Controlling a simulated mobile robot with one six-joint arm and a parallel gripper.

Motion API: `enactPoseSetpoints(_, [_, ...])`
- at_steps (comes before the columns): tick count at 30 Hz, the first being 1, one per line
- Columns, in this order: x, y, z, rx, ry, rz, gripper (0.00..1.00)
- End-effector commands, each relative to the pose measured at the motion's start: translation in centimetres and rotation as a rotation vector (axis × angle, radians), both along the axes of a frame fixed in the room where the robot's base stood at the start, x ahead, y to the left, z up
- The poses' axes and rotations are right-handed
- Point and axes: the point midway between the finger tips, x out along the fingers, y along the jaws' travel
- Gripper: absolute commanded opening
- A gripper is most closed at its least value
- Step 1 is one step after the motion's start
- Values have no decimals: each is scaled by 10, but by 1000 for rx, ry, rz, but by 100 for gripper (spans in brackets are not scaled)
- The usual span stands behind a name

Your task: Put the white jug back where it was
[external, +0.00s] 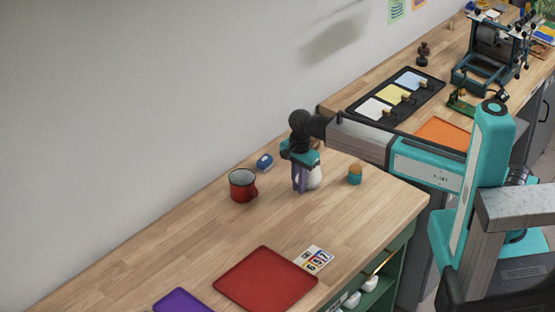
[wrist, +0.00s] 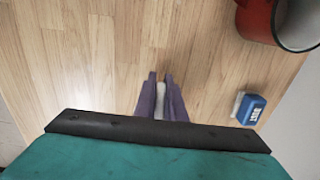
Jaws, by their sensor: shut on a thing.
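The white jug (external: 314,178) is on or just above the wooden worktop, upright as far as I can see. My gripper (external: 300,188) points down at it, and its purple fingers partly hide it in the external view. In the wrist view my gripper (wrist: 161,90) is shut on a narrow white part of the jug (wrist: 172,102). The rest of the jug is hidden there by my gripper's body. I cannot tell whether its base touches the wood.
A red mug (external: 240,186) and a small blue block-like item (external: 264,162) stand left of the jug. A teal and orange jar (external: 355,175) stands to its right. A red tray (external: 265,280), a purple tray (external: 183,302) and a number card (external: 317,259) lie in front. Bare wood lies between.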

Motion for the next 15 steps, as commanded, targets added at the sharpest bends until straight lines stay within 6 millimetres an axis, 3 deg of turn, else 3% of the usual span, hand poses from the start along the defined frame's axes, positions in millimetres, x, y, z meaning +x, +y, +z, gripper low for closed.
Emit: enactPoseSetpoints(15, [0,0,-6,1,-1,0,0])
